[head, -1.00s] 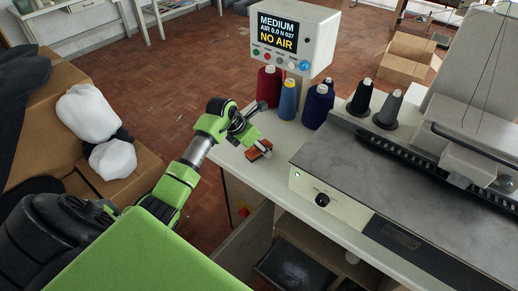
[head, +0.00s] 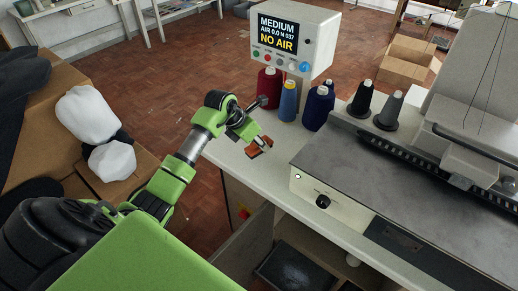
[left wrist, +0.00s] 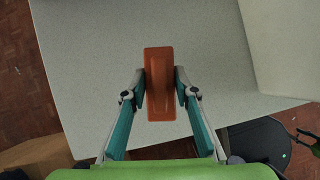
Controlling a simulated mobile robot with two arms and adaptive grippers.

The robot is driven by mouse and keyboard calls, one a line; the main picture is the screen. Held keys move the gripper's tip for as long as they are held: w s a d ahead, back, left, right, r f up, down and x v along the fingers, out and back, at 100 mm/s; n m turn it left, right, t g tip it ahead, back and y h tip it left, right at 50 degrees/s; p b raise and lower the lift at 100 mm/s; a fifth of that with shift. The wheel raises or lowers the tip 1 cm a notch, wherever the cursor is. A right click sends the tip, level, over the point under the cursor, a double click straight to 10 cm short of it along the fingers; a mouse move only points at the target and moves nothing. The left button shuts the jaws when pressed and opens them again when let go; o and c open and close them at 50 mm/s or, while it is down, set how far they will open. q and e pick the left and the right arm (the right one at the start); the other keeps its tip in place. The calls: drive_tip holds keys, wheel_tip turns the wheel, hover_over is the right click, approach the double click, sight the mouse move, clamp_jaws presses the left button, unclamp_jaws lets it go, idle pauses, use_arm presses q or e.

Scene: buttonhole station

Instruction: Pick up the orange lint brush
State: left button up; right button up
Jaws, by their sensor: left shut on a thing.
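The orange lint brush (head: 260,147) is at the left end of the pale worktop in the head view, partly hidden by my gripper. In the left wrist view the orange lint brush (left wrist: 159,84) lies lengthwise in the middle, between my fingers. My left gripper (left wrist: 159,90) is shut on it, one finger pressed to each long side. In the head view my left gripper (head: 258,143) is at the brush, pointing down. I cannot tell whether the brush still touches the worktop.
Red, blue and dark thread cones (head: 288,103) stand behind the brush, near the control box (head: 292,38) reading "NO AIR". The sewing machine bed (head: 390,160) is to the right. The worktop (head: 222,153) is bare around the brush. A cabinet door (head: 243,243) hangs open below.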

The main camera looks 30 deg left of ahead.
use_arm(q)
drive_tip(key=s+d+r+b, duration=0.1)
drive_tip(key=s+d+r, duration=0.1)
drive_tip(key=s+r, duration=0.3)
drive_tip(key=s+d+r+b, duration=0.1)
drive_tip(key=s+d+r, duration=0.1)
drive_tip(key=s+r, duration=0.3)
drive_tip(key=s, duration=0.3)
drive_tip(key=shift+s+d+r, duration=0.15)
drive_tip(key=shift+d+r, duration=0.1)
drive_tip(key=shift+r, duration=0.05)
